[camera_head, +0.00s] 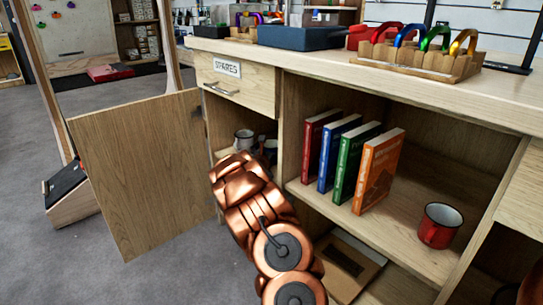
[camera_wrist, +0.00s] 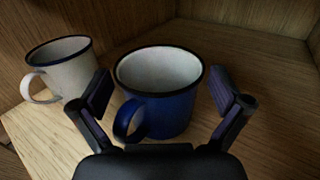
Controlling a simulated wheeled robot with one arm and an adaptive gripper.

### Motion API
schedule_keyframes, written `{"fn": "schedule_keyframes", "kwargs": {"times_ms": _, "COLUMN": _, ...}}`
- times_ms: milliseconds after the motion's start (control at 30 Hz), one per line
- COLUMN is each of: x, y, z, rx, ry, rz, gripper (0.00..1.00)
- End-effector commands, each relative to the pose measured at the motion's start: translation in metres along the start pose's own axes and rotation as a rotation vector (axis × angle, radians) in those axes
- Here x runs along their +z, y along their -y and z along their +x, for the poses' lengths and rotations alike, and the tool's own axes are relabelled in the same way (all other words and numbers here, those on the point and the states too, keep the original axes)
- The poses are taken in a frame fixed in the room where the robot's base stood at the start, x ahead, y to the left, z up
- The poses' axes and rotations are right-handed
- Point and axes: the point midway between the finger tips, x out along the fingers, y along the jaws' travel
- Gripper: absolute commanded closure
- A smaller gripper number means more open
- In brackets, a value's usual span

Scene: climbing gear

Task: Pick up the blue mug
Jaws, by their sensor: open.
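The blue mug (camera_wrist: 172,116) stands upright on a wooden shelf in the wrist view, with a white inside, a dark rim and its handle towards me at lower left. My gripper (camera_wrist: 160,88) is open, one finger on each side of the mug, with visible gaps and nothing held. A white mug (camera_wrist: 66,76) with a dark rim stands to its left, close to the left finger. In the head view my arm reaches into the cupboard and hides the gripper. One mug (camera_head: 244,140) shows there beside the arm; the blue mug cannot be made out clearly.
The open cupboard door (camera_head: 145,165) stands left of my arm. A drawer labelled SPARES (camera_head: 235,85) is above the opening. To the right, a shelf (camera_head: 385,222) holds upright books (camera_head: 376,172) and a red mug (camera_head: 438,228). Cupboard walls surround the mugs closely.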

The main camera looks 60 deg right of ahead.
Motion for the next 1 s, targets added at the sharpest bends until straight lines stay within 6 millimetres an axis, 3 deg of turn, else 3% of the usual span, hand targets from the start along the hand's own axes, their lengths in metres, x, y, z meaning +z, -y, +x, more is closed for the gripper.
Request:
{"fn": "schedule_keyframes", "kwargs": {"times_ms": 67, "x": 0.0, "y": 0.0, "z": 0.0, "rx": 0.0, "ry": 0.0, "rz": 0.0, "gripper": 0.0}}
{"fn": "schedule_keyframes", "kwargs": {"times_ms": 567, "x": 0.0, "y": 0.0, "z": 0.0, "rx": 0.0, "ry": 0.0, "rz": 0.001, "gripper": 0.51}}
{"fn": "schedule_keyframes", "kwargs": {"times_ms": 833, "x": 0.002, "y": 0.0, "z": 0.0, "rx": -0.001, "ry": 0.001, "rz": 0.001, "gripper": 0.51}}
{"fn": "schedule_keyframes", "kwargs": {"times_ms": 1000, "x": 0.014, "y": 0.0, "z": 0.0, "rx": 0.0, "ry": 0.002, "rz": 0.001, "gripper": 0.51}}
